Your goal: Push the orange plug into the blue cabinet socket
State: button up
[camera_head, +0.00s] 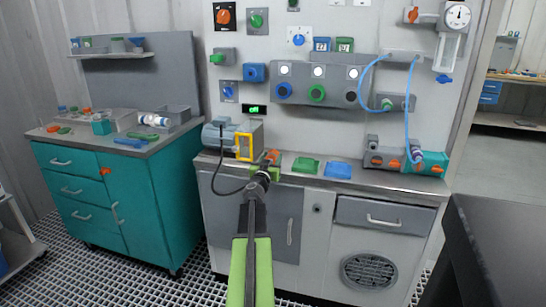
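My gripper (268,162) is at the end of my green arm, over the front edge of the grey cabinet's worktop. A small orange piece (273,156), possibly the orange plug, shows at its fingertips. The fingers are too small and overlapped to tell whether they are shut on it. A black cable (219,160) hangs from a grey-blue device (228,133) and loops towards my gripper. A blue square fitting (254,72) on the wall panel, above and behind my gripper, may be the blue socket. My gripper is well apart from it.
A yellow frame (244,146) stands just left of my gripper. Green (305,165) and blue (338,170) trays lie to the right on the worktop. A teal cabinet (100,190) stands left. A dark table (500,240) is at lower right.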

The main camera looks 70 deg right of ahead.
aim_at(270, 157)
grip_shut()
jog(key=shift+a, duration=0.15)
jog(key=shift+s+a+f, duration=0.1)
jog(key=shift+s+a, duration=0.05)
jog(key=shift+a, duration=1.35)
jog(key=shift+s+a+f, duration=0.1)
jog(key=shift+a, duration=1.35)
jog(key=shift+r, duration=0.15)
notch_tip(270, 157, up, 2)
jog(key=shift+d+r+p, duration=0.1)
jog(key=shift+d+p, duration=0.05)
jog(key=shift+p, duration=0.9)
jog(key=shift+f, duration=0.2)
